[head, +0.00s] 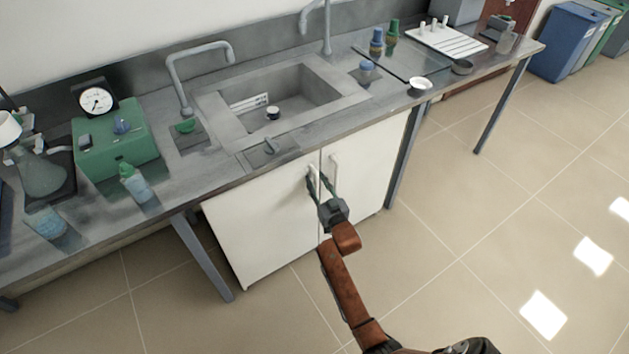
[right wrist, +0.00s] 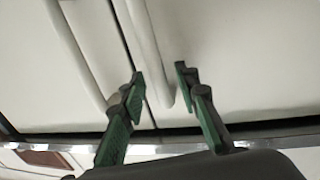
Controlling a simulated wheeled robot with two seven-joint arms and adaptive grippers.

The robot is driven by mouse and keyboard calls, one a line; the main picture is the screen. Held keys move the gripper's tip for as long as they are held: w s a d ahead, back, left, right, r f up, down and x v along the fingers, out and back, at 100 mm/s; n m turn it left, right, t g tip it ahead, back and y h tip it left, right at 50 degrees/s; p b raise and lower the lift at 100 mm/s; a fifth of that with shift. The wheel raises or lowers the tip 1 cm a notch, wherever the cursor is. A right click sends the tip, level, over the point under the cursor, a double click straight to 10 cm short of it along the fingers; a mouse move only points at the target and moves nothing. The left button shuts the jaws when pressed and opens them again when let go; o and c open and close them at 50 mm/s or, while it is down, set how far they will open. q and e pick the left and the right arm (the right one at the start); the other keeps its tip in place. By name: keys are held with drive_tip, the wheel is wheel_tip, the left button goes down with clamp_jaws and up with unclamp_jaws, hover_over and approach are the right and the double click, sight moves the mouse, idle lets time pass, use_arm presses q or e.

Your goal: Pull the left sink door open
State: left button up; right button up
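The left sink door (head: 262,228) is a white panel under the sink and looks shut. Its pale upright bar handle (head: 311,172) is near the seam with the right door (head: 367,160). My right gripper (head: 319,181) is open at this handle. In the right wrist view the worktop edge is at the bottom. There the open green fingers of my right gripper (right wrist: 159,73) stand on either side of a handle (right wrist: 148,50), apparently the left door's, with gaps showing. The other handle (right wrist: 76,52) is outside the fingers. My left gripper is not in view.
The grey worktop (head: 225,178) overhangs the doors, with the sink basin (head: 300,95) set in it. A table leg (head: 203,258) stands left of the cabinet and another (head: 405,155) right of it. The tiled floor (head: 470,250) in front is clear.

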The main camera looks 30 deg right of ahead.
drive_tip(key=shift+w+d, duration=0.1)
drive_tip(key=shift+w, duration=0.35)
clamp_jaws()
idle(0.5)
